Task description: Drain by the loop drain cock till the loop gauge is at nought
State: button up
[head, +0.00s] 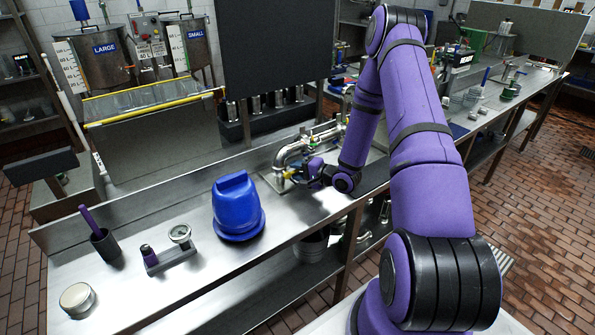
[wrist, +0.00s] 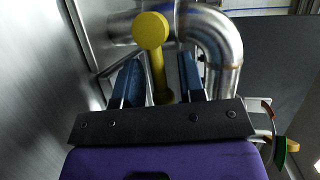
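A yellow round-ended handle (wrist: 157,68), perhaps the loop drain cock's, stands between the two fingers of my gripper (wrist: 157,82) in the wrist view. The fingers are apart, with a gap on each side of the yellow stem, so my gripper is open around it. In the head view my gripper (head: 300,177) is low at the left end of the silver pipe loop (head: 303,143), with a bit of yellow (head: 289,173) beside it. The bent pipe (wrist: 217,40) also shows in the wrist view. I cannot make out a loop gauge or its reading.
A blue lidded container (head: 238,207) stands on the steel bench left of my gripper. A small dial on a stand (head: 180,235), a dark cup with a purple tool (head: 104,244) and a round tin (head: 77,298) are farther left. A dark panel (head: 265,50) rises behind.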

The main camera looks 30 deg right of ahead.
grip_shut()
jog(key=shift+a+r+n+g+h, duration=0.2)
jog(key=shift+r+n+h, duration=0.3)
jog(key=shift+n, duration=0.35)
jog(key=shift+a+r+n+g+h, duration=0.1)
jog(key=shift+r+n+g+h, duration=0.2)
jog(key=shift+n+h, duration=0.45)
grip_release()
jog(key=shift+r+y, duration=0.1)
jog(key=shift+y, duration=0.15)
jog(key=shift+d, duration=0.1)
